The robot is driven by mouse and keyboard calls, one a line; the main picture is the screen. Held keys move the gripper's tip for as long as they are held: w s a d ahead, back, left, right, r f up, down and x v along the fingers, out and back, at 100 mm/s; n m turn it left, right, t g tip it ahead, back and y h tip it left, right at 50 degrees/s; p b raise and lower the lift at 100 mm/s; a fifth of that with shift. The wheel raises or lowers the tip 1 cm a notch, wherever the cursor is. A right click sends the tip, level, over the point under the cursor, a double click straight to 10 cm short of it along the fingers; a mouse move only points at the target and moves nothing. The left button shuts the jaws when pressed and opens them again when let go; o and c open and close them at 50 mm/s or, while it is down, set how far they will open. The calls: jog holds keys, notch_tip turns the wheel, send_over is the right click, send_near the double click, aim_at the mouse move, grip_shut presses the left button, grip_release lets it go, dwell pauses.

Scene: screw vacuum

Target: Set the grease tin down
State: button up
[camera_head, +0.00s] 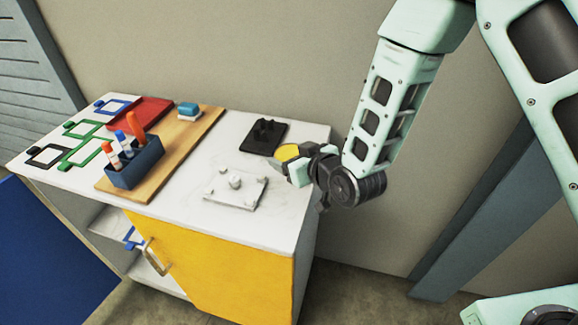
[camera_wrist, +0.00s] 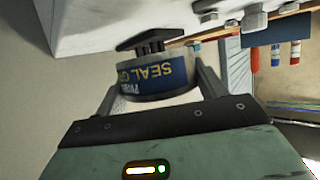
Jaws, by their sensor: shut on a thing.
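The grease tin is a short round tin with a yellow top (camera_head: 287,152) in the head view. In the wrist view the tin (camera_wrist: 150,80) shows a dark blue label with yellow "SEAL" lettering. My gripper (camera_head: 292,166) is shut on the tin near the right end of the white cabinet top (camera_head: 285,205). In the wrist view its fingers (camera_wrist: 158,92) stand at both sides of the tin. I cannot tell whether the tin's underside touches the top.
A black plate with a raised part (camera_head: 264,137) lies behind the tin. A pale plate with a knob (camera_head: 236,190) lies left of it. A blue box (camera_head: 134,168) of markers, a red tray (camera_head: 140,114) and coloured frames (camera_head: 85,142) are farther left. The front right top is bare.

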jog(key=shift+f+p, duration=0.35)
jog(key=shift+f, duration=1.85)
jog(key=shift+f, duration=0.1)
jog(key=shift+f, duration=0.1)
jog(key=o, duration=0.9)
